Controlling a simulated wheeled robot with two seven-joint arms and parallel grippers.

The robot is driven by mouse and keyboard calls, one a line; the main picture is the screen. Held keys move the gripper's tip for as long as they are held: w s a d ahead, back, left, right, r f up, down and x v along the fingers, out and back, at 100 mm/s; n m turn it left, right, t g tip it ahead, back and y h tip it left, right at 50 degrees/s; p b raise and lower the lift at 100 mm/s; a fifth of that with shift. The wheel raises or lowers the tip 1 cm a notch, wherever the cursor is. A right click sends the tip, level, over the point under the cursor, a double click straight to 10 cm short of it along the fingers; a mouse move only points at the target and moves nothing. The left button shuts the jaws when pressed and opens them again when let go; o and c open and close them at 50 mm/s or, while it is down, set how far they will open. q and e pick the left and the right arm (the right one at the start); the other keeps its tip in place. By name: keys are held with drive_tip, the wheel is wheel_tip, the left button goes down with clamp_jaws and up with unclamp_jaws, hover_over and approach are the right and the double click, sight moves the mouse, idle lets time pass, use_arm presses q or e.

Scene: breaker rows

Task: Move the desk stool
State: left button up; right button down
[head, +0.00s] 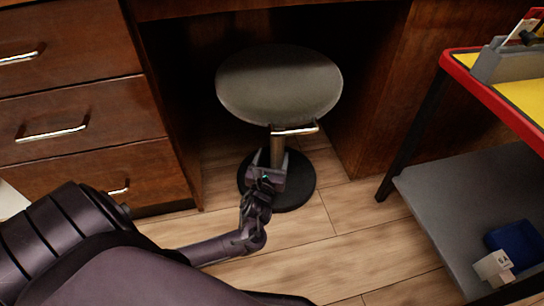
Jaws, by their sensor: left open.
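The desk stool (279,85) stands upright in the knee space of the wooden desk. It has a round grey seat, a metal post with a small bar handle (295,130) under the seat, and a round black base (297,192). My left gripper (269,158) is in front of the stool's post, below the seat and the handle. It is open, and its fingers point up toward the post. It hides part of the post and base. I cannot tell whether it touches the post. My right gripper is not in view.
The wooden desk (385,75) surrounds the stool, with a drawer stack (70,100) at the left. A red-edged cart (497,95) stands at the right, with a grey lower shelf (440,200) holding a blue bin (515,243). The wood floor (335,245) in front is clear.

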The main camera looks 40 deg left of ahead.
sight(276, 146)
use_arm(q)
drive_tip(key=b+x, duration=0.4)
drive_tip(key=x, duration=0.2)
drive_tip(key=shift+w+a+f+b, duration=0.1)
drive_tip(key=shift+w+f+b, duration=0.1)
drive_tip(key=shift+b, duration=0.1)
drive_tip(key=shift+w+a+r+b, duration=0.15)
drive_tip(key=shift+w+a+b, duration=0.2)
drive_tip(key=shift+w, duration=0.3)
drive_tip(key=shift+d, duration=0.1)
clamp_jaws()
